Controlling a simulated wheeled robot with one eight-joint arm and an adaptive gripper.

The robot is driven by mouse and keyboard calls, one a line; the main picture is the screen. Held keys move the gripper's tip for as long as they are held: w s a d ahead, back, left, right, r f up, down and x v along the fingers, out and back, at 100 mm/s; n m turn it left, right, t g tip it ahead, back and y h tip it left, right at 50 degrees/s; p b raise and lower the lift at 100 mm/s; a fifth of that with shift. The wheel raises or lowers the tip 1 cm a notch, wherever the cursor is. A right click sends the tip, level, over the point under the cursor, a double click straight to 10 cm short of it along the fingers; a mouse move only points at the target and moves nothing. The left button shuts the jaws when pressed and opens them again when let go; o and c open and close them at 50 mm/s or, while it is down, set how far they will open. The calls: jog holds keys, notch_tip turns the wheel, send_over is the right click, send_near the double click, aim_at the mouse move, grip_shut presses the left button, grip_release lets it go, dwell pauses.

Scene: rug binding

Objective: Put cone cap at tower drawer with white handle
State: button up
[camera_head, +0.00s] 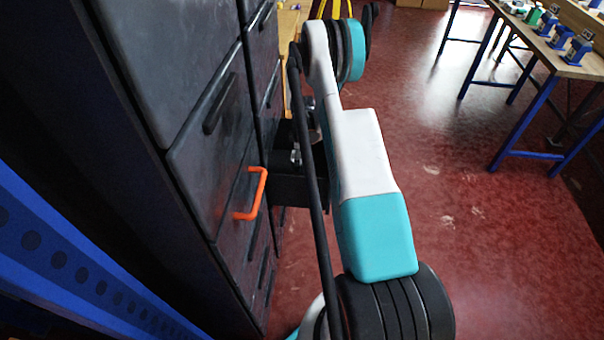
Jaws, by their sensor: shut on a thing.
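A tall dark drawer tower (130,60) fills the left side of the head view. One dark drawer (290,192) juts out from it to the right, partly behind my arm. Small pale grey parts (296,157) show at this drawer's top; I cannot tell what they are. My arm runs up the middle of the view and hides much of the space beyond the tower. I cannot make out my gripper or the cone cap. No white handle is plainly visible.
An orange handle (255,194) sticks out from the near tower face; a black handle (218,103) is on the drawer above. A blue perforated beam (70,262) crosses the lower left. Workbenches (575,62) stand at upper right. The red floor (475,220) between is clear.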

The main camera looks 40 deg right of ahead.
jog(key=shift+f+b, duration=0.95)
jog(key=shift+f, duration=2.2)
jog(key=shift+f, duration=0.1)
jog(key=o, duration=1)
jog(key=shift+o, duration=0.2)
notch_tip(320, 180, up, 12)
jog(key=p, duration=0.4)
